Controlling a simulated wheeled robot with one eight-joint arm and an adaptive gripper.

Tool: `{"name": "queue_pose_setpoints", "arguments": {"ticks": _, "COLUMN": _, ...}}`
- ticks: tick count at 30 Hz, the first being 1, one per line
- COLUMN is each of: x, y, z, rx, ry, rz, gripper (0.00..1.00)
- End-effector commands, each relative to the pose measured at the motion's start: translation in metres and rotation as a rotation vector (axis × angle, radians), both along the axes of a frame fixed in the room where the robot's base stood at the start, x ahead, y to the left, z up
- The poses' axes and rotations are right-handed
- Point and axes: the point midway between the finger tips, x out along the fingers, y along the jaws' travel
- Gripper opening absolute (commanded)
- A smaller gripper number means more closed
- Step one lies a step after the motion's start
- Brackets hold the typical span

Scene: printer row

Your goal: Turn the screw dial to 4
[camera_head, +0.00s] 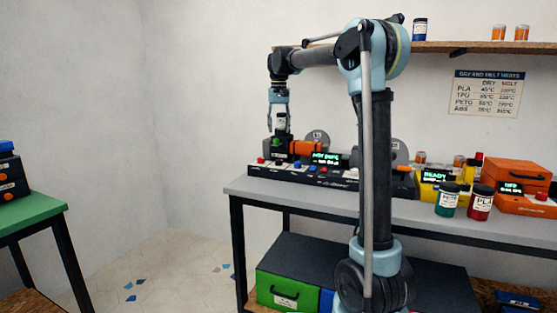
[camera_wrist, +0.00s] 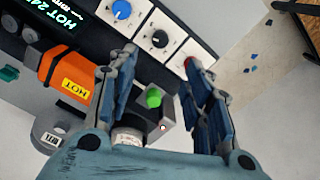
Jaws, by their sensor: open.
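A long dark machine (camera_head: 300,174) on the grey bench carries a row of knobs on white plates. In the wrist view I see a blue dial (camera_wrist: 121,9), a black dial (camera_wrist: 159,38) and part of a red knob (camera_wrist: 188,62). I cannot read which one is the screw dial, nor any setting. My gripper (camera_wrist: 160,60) is open and empty, its blue fingers apart. The black dial shows beyond and between the fingertips; the right finger partly covers the red knob. In the head view my gripper (camera_head: 279,112) hangs above the machine's left end.
An orange block marked HOT (camera_wrist: 72,78) lies left of the fingers. A green knob (camera_wrist: 153,97) on a grey block sits between them. A lit display (camera_head: 326,159) is on the machine. Jars (camera_head: 481,202) and an orange box (camera_head: 515,172) stand farther right on the bench.

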Motion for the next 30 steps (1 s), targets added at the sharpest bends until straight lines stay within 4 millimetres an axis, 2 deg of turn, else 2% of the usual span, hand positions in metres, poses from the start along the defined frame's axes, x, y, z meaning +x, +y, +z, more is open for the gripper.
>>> {"name": "queue_pose_setpoints", "arguments": {"ticks": 3, "x": 0.000, "y": 0.000, "z": -0.022, "rx": 0.000, "ry": 0.000, "rz": 0.000, "gripper": 0.46}}
{"name": "queue_pose_setpoints", "arguments": {"ticks": 18, "x": 0.000, "y": 0.000, "z": -0.108, "rx": 0.000, "ry": 0.000, "rz": 0.001, "gripper": 0.46}}
{"name": "queue_pose_setpoints", "arguments": {"ticks": 24, "x": 0.000, "y": 0.000, "z": -0.129, "rx": 0.000, "ry": 0.000, "rz": 0.001, "gripper": 0.46}}
{"name": "queue_pose_setpoints", "arguments": {"ticks": 30, "x": 0.000, "y": 0.000, "z": -0.136, "rx": 0.000, "ry": 0.000, "rz": 0.001, "gripper": 0.46}}
